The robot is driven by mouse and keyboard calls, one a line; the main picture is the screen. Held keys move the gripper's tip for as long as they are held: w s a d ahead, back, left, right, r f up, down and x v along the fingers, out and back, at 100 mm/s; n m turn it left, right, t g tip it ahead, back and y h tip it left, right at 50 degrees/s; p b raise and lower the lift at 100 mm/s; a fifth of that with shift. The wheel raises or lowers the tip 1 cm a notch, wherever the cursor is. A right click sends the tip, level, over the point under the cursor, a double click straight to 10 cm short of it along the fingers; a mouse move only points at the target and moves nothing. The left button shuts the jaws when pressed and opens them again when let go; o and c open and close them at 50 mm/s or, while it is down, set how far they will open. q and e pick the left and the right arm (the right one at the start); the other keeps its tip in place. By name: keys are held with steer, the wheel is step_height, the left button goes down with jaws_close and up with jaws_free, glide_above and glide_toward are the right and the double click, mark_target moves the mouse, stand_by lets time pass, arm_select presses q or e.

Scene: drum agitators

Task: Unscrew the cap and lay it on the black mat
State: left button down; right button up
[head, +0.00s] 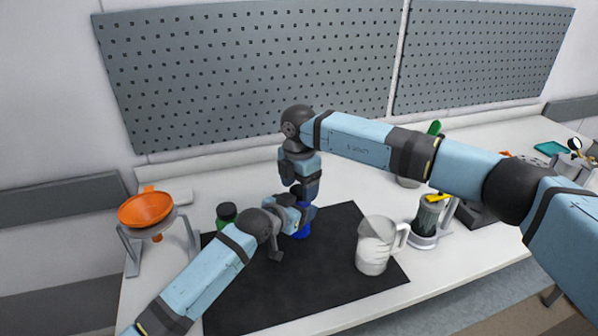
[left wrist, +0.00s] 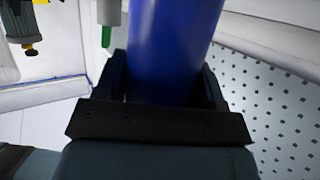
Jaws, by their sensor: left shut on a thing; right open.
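A blue bottle (head: 301,233) stands near the back of the black mat (head: 290,295). My left gripper (head: 299,214) is shut around its body; the blue body (left wrist: 172,50) fills the space between the fingers in the left wrist view. My right gripper (head: 306,196) is open and points down right above the bottle's top. The cap is hidden behind the grippers, so I cannot tell whether the fingers touch it. A green bottle with a black top (head: 226,212) stands at the mat's back left.
A clear jug (head: 373,247) stands at the mat's right edge. An orange funnel (head: 146,208) sits in a stand at left. A blender (head: 430,219) with a yellow part stands at right. The mat's front middle is clear. A pegboard (head: 250,75) is behind.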

steer(key=shift+f, duration=0.3)
steer(key=shift+c, duration=0.4)
steer(key=c, duration=0.9)
steer(key=n, duration=0.3)
steer(key=shift+n, duration=0.3)
steer(key=o, duration=1)
steer(key=shift+o, duration=0.2)
